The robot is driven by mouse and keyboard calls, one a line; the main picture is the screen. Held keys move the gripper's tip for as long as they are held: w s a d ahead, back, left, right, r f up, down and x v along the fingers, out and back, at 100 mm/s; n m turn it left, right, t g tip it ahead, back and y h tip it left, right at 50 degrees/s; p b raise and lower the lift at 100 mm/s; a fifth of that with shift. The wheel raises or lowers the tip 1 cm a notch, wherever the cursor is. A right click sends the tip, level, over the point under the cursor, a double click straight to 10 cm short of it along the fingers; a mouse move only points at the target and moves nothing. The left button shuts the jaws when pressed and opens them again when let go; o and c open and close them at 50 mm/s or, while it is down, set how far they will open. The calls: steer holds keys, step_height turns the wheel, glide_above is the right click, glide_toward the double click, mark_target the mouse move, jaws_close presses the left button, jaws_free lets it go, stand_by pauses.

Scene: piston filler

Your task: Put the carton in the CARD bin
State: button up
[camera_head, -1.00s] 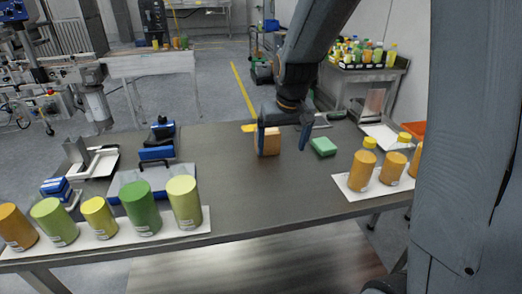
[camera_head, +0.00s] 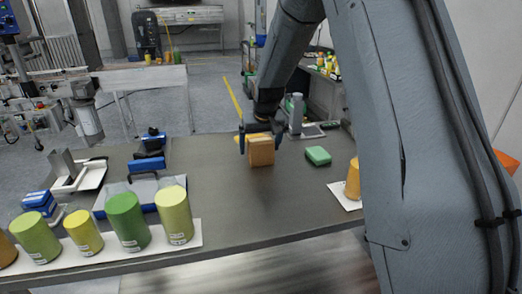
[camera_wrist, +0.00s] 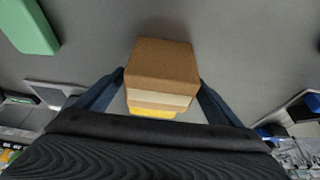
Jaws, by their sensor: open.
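The carton (camera_head: 261,151) is a small orange-brown box standing upright on the dark table. It also shows in the wrist view (camera_wrist: 162,66) as a brown block with a paler band. My gripper (camera_head: 260,135) is at the carton's upper part, with its fingers open on either side of it. A yellow thing shows just behind the carton in the wrist view (camera_wrist: 152,112). I cannot make out a bin marked CARD.
A green block (camera_head: 318,155) lies right of the carton. Several green and yellow cylinders stand on a white strip (camera_head: 196,235) at the front left. Blue fixtures (camera_head: 147,164) are at the left. An orange bottle (camera_head: 353,180) is partly hidden by my arm. The table's front centre is clear.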

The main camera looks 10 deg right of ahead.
steer(key=shift+x, duration=0.85)
steer(key=shift+r, duration=0.1)
steer(key=c, duration=1.2)
